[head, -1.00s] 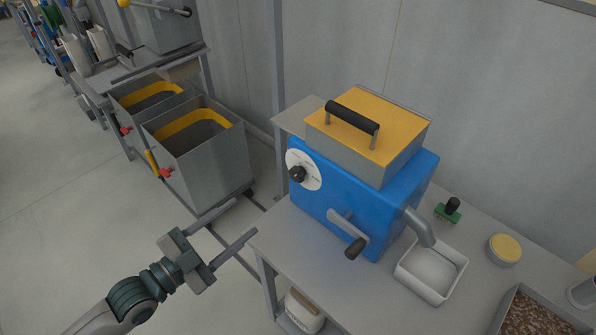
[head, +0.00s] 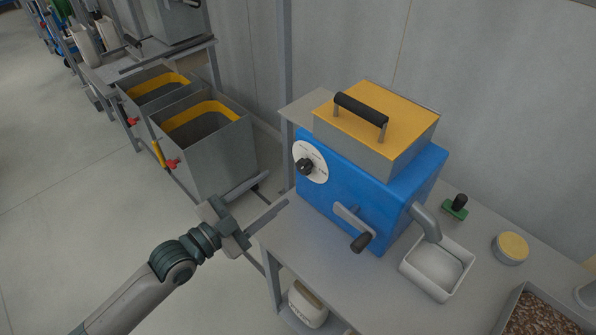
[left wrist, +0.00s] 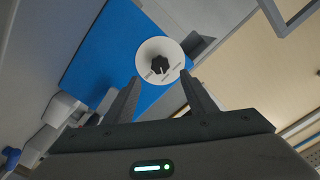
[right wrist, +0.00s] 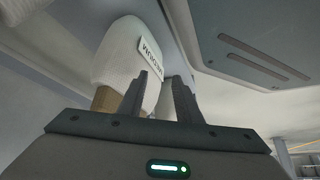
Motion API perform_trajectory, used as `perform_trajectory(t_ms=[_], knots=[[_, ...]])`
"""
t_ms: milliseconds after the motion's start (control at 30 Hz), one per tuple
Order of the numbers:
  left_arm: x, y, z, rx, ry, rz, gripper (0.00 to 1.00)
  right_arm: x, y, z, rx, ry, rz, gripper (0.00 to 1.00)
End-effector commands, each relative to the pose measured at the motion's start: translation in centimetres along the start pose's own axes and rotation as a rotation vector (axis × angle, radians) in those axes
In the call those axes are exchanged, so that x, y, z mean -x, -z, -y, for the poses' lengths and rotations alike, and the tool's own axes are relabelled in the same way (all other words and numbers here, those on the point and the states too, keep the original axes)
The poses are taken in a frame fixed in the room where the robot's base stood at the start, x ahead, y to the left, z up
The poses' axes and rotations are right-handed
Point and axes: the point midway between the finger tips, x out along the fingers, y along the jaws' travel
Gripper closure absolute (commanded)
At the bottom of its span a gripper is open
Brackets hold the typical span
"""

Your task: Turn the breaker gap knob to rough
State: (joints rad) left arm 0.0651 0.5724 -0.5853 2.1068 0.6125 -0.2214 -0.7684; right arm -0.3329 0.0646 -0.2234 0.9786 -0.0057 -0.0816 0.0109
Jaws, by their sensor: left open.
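The black breaker gap knob (head: 305,166) sits on a round white dial (head: 318,174) on the left face of the blue machine (head: 350,194). The left wrist view shows the knob (left wrist: 159,65) close up, with a pale pointer mark toward the bottom of that picture. Small labels ring the dial, too small to read. My left gripper (head: 277,190) is open and empty, below and left of the dial, apart from it. In the left wrist view, the knob lies ahead between its fingertips (left wrist: 158,78). My right gripper (right wrist: 161,77) has its fingers apart, before a white labelled container (right wrist: 125,50).
A crank handle (head: 354,228) sticks out from the machine's front. A spout (head: 425,222) ends over a white tray (head: 408,278). A green-based brush (head: 455,207) and a yellow-topped tin (head: 511,247) stand right. Grey bins (head: 215,155) stand left, with open floor in front.

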Motion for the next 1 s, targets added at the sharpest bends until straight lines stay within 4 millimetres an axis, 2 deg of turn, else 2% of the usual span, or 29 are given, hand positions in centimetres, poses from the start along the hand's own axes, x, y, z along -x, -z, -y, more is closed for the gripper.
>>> perform_trajectory(t_ms=[33,300,500,767,1000], knots=[[-1.1,0.1,0.0,0.002,0.002,-0.004,0.49,-0.2,0.3,0.1,0.0,0.001,-0.009,0.69],[-5.8,0.0,0.0,0.001,0.003,-0.003,0.49,-0.6,2.5,0.5,0.0,0.007,-0.062,0.69],[-8.4,0.0,0.0,0.0,0.002,-0.002,0.49,-0.7,4.5,1.1,-0.002,0.013,-0.113,0.69],[-9.7,0.0,0.0,0.0,0.0,0.0,0.49,-0.6,5.8,1.8,-0.007,0.02,-0.141,0.69],[-9.7,0.0,0.0,-0.001,0.0,0.0,0.49,-0.6,5.6,1.9,-0.009,0.021,-0.138,0.69]])
